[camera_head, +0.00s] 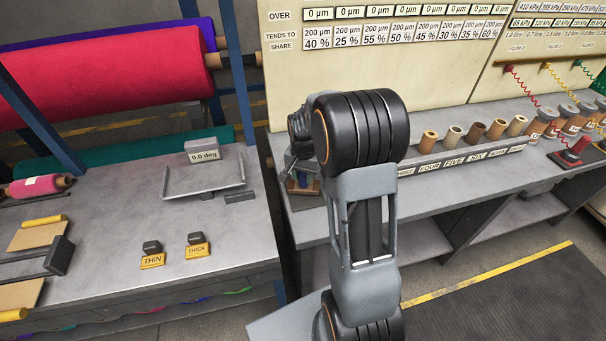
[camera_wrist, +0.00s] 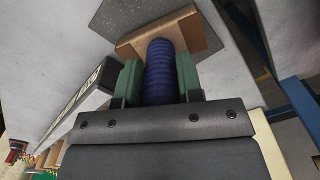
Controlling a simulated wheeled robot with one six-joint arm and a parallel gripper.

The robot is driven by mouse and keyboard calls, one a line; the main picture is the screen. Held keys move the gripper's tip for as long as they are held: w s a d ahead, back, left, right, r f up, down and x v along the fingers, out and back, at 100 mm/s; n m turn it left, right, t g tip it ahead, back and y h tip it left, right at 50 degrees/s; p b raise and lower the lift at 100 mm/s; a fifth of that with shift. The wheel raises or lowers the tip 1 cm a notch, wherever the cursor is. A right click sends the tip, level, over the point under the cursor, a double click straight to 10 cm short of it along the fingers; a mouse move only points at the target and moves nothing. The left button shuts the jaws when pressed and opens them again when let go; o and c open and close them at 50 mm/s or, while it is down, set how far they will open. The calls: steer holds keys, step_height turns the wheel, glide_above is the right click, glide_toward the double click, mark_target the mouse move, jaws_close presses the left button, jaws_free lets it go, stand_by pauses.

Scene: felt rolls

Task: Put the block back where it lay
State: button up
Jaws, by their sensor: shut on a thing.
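My gripper (camera_wrist: 160,78) is shut on a dark blue ribbed grip (camera_wrist: 160,70), with a green pad on each side of it. The grip joins a flat brown wooden block (camera_wrist: 185,32), which lies beyond the fingertips. In the head view the gripper (camera_head: 302,172) is partly hidden behind my arm, above the left end of the grey bench (camera_head: 440,195). A small blue and brown part of the held block shows below it. I cannot tell whether the block touches the bench.
A long rack (camera_head: 465,160) with several small rolls runs along the bench right of my arm. The left table (camera_head: 110,270) holds a tray (camera_head: 205,180), THIN (camera_head: 152,261) and THICK (camera_head: 197,251) labelled pieces. A gap separates table and bench. A red roll (camera_head: 110,75) hangs behind.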

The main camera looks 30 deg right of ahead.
steer(key=shift+f, duration=0.15)
steer(key=o, duration=1.2)
step_height(320, 180, up, 14)
steer(key=shift+f, duration=0.15)
